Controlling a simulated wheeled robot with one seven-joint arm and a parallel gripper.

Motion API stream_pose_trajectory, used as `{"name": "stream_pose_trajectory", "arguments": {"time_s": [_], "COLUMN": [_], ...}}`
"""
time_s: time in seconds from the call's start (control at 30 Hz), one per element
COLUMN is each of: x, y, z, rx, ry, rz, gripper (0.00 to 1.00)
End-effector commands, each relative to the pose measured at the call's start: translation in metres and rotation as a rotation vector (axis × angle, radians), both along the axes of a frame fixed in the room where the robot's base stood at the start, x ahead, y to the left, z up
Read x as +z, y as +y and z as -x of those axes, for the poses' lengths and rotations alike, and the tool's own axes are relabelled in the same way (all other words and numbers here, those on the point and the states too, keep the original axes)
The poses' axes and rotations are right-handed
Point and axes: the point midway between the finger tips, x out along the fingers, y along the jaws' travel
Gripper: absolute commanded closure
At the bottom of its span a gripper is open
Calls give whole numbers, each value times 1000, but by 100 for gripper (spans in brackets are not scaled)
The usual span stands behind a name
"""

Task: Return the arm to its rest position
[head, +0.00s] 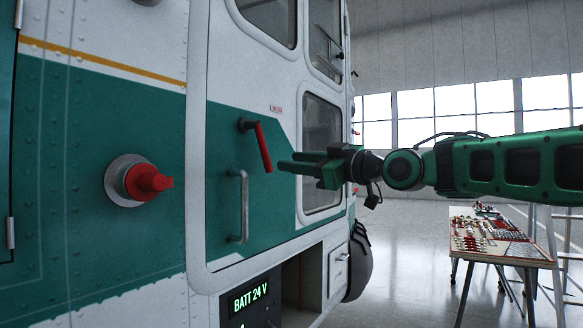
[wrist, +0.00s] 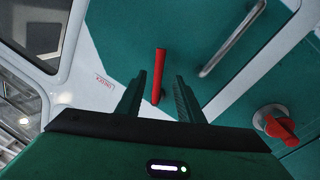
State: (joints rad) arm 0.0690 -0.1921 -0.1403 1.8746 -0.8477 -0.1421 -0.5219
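My gripper (head: 290,161) is at the end of my green arm, which reaches in from the right in the head view. Its two fingers point left toward the helicopter door (head: 222,125). In the wrist view my gripper (wrist: 160,98) is open, with a clear gap between its fingers. A red door handle (head: 263,147) hangs steeply tilted from a dark pivot on the door. In the wrist view the red handle (wrist: 159,75) shows between and beyond the fingertips. I cannot tell whether they touch it, but nothing looks gripped.
A grey grab bar (head: 243,207) is fixed on the door below the handle. A red knob (head: 148,182) sticks out at left. A lit "BATT 24 V" panel (head: 250,298) is below. A tool table (head: 493,237) stands at right, with open floor between.

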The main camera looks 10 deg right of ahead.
Motion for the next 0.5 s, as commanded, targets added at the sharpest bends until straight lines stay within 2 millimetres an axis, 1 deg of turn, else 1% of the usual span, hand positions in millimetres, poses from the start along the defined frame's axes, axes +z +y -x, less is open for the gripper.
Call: {"name": "stream_pose_trajectory", "arguments": {"time_s": [0.23,0.33,0.37,0.43,0.47,0.5], "x": [0,-6,-11,-31,-42,-61], "y": [0,-4,-8,-20,-27,-39], "z": [0,-1,-2,-3,-3,-3], "rx": [0,-14,-24,-61,-81,-115], "ry": [0,20,35,95,129,185], "rz": [0,3,6,13,17,21], "gripper": [66,66,66,66,66,66]}}
